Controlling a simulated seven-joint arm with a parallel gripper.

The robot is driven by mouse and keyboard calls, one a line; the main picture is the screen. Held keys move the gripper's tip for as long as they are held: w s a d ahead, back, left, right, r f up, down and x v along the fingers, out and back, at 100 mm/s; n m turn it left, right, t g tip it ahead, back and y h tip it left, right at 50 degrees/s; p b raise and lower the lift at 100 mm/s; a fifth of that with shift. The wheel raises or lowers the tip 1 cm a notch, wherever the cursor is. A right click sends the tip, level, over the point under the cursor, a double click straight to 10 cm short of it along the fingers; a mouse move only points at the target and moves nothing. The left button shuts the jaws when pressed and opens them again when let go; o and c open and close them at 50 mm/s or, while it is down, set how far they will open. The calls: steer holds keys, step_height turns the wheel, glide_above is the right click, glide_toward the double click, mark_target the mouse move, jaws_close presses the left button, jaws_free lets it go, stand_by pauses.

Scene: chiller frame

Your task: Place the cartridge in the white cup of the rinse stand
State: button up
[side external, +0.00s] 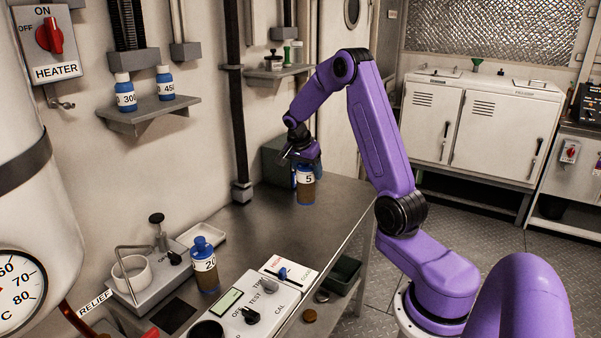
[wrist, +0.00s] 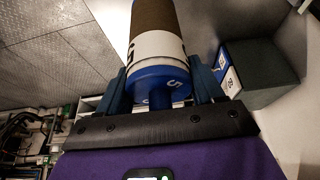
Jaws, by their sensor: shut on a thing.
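The cartridge (side external: 306,190), brown with a white label marked 5 and a blue cap, is upright at the far end of the steel bench. My gripper (side external: 306,163) is above it, shut on its blue cap end. In the wrist view the cartridge (wrist: 158,45) sits between the two fingers of my gripper (wrist: 160,88). I cannot tell whether its base touches the bench. The white cup (side external: 135,274) is on the grey rinse stand (side external: 152,283) at the near left, with a metal wire frame beside it. The cup is apart from the gripper.
A second bottle marked 20 (side external: 206,268) stands right of the rinse stand, near a white tray (side external: 202,234) and a control panel (side external: 255,308). A dark grey-green box (side external: 276,160) is behind the cartridge. The middle of the bench (side external: 265,228) is clear.

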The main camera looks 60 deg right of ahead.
steer(key=shift+s+a+r, duration=0.5)
steer(key=shift+s+a, duration=0.15)
steer(key=shift+s, duration=0.25)
steer(key=shift+s+a+r, duration=0.5)
steer(key=shift+s+a, duration=0.15)
steer(key=shift+s, duration=0.2)
steer(key=w+a+n+t+y, duration=0.1)
steer(key=w+a+n+y, duration=0.1)
steer(key=w+a+n, duration=1.05)
steer(key=w+a+f+n+t+y, duration=0.15)
steer(key=w+a, duration=0.55)
steer(key=a, duration=1.2)
steer(key=w+a+n+t+y, duration=0.25)
steer(key=w+a+n, duration=0.6)
steer(key=a, duration=0.65)
step_height(320, 180, down, 7)
steer(key=shift+w+g, duration=0.4)
steer(key=o, duration=1.2)
steer(key=shift+o, duration=0.2)
steer(key=shift+r, duration=0.1)
